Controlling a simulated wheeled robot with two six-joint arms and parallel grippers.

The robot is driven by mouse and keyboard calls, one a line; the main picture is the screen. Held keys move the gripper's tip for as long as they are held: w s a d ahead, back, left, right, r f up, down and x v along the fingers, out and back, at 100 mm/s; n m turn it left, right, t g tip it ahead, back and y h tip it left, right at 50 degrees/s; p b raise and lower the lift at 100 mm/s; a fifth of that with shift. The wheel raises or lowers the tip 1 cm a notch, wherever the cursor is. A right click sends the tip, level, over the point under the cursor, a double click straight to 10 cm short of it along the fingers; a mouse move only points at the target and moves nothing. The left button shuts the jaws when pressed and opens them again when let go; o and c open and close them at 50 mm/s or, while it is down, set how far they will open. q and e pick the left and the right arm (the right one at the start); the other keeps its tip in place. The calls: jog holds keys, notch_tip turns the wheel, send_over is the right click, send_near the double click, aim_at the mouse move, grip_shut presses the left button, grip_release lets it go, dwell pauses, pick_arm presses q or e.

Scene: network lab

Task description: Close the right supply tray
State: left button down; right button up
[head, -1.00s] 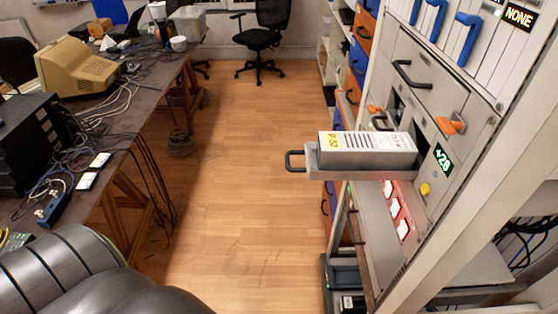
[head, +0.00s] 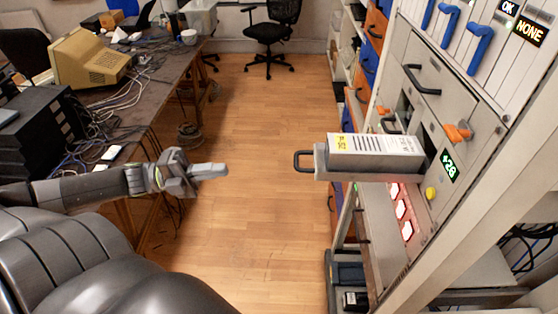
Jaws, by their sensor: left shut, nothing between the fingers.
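The right supply tray (head: 320,160) sticks out of the rack's front toward the left, with a black handle (head: 301,161) on its near end. A grey-white power supply box (head: 375,143) with a yellow label lies in it. My left gripper (head: 222,170) is shut and empty, over the floor to the left of the handle and clearly apart from it. My right gripper is not in view.
The rack (head: 405,245) has an orange latch (head: 458,133), a yellow button (head: 430,193), a green display (head: 449,165) and lit red-white buttons (head: 400,209). A cluttered table (head: 150,85) stands on the left. The wooden floor (head: 260,230) between is clear.

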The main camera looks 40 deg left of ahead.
pick_arm(q)
jog(key=x, duration=1.4)
jog(key=shift+p, duration=0.35)
